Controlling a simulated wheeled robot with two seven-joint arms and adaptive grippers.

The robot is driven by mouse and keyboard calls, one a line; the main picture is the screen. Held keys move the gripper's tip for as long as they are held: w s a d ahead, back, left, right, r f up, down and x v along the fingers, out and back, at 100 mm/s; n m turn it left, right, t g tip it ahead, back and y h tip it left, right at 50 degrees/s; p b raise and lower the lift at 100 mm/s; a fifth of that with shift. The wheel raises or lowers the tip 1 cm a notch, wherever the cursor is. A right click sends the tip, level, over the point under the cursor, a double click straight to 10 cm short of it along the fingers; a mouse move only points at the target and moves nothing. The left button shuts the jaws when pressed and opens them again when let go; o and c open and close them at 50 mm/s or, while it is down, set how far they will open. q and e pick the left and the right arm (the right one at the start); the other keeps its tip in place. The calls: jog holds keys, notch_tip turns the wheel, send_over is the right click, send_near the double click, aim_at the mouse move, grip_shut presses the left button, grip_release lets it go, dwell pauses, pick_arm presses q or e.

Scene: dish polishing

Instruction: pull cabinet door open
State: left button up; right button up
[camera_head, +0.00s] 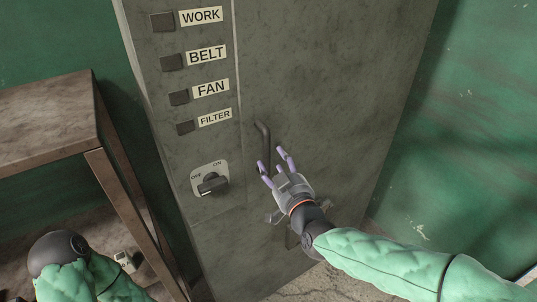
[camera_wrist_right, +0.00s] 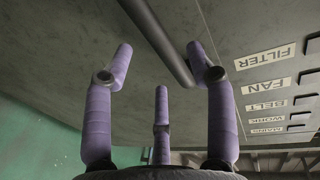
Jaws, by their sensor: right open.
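The grey metal cabinet stands upright with its door (camera_head: 330,70) shut. A dark bar handle (camera_head: 263,137) is fixed upright near the door's left edge. My right gripper (camera_head: 275,162), with purple fingers, is open at the lower part of the handle. In the right wrist view the handle (camera_wrist_right: 155,38) runs between the spread fingers of my right gripper (camera_wrist_right: 160,70), beyond their tips, and the fingers are not closed on it. In the head view my left arm shows at the lower left, but its gripper is not clearly seen.
Left of the door, a panel carries labels such as WORK (camera_head: 201,16) and FILTER (camera_head: 215,118), and an OFF/ON rotary switch (camera_head: 211,183). A brown table (camera_head: 50,115) stands at the left. Green walls (camera_head: 480,110) lie behind; floor at the right looks clear.

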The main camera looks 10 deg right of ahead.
aim_at(268, 152)
jog(key=shift+w+a+b, duration=0.2)
jog(key=shift+w, duration=1.15)
jog(key=shift+w+a+b, duration=0.15)
jog(key=shift+w+b, duration=0.05)
jog(key=shift+w, duration=1.1)
grip_shut()
